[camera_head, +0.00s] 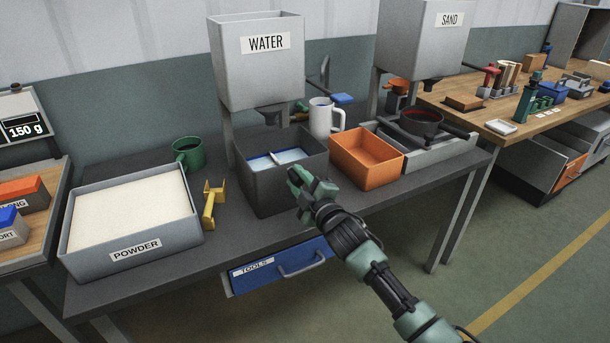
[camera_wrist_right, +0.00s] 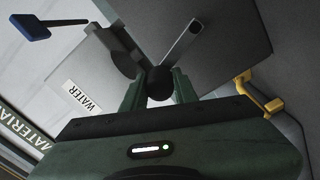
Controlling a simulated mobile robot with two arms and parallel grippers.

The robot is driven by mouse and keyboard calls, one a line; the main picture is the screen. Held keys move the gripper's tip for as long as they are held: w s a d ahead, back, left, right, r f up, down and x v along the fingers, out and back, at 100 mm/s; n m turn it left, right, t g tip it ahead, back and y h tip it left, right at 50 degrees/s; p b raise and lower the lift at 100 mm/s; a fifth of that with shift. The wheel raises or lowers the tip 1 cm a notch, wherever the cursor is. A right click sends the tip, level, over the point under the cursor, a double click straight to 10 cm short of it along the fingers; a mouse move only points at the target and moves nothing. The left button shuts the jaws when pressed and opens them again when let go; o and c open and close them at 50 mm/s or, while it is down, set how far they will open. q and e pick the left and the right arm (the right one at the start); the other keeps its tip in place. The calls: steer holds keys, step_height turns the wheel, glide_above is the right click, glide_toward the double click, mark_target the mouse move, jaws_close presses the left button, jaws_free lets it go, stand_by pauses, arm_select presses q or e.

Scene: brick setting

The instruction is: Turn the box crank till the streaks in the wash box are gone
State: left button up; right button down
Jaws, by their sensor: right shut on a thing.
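The dark grey wash box (camera_head: 255,200) stands under the water hopper. Blue liquid with pale, whitish areas (camera_head: 288,157) shows inside it, and a light bar crosses it. Whether the pale areas are streaks is hard to tell at this size. My right gripper (camera_head: 304,183) is at the front right side of the box. In the right wrist view its fingers (camera_wrist_right: 158,90) are shut on the dark crank knob (camera_wrist_right: 160,84). The grey crank arm (camera_wrist_right: 182,43) runs from the knob to a pivot on the box wall. The gripper hides the crank in the head view. My left gripper is not in view.
An orange bin (camera_head: 367,165) stands close to the right of the box. A yellow tool (camera_head: 209,210), green mug (camera_head: 188,152) and powder tray (camera_head: 188,232) are to the left. A white jug (camera_head: 321,117) stands behind. A blue drawer (camera_head: 282,271) hangs below.

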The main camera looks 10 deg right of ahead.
steer(key=shift+s+a+f+n+b, duration=0.3)
steer(key=shift+a+f+n, duration=0.3)
steer(key=shift+n, duration=0.65)
steer(key=shift+s+a+f+n+b, duration=0.2)
steer(key=shift+a+f+n, duration=0.35)
steer(key=shift+n, duration=0.75)
steer(key=shift+s+a+f+n+b, duration=0.2)
steer(key=shift+a+f+n+b, duration=0.3)
steer(key=shift+n, duration=0.75)
steer(key=shift+a, duration=0.2)
steer(key=c, duration=1.1)
jaws_free()
steer(key=shift+d, duration=0.1)
steer(key=shift+v, duration=3.85)
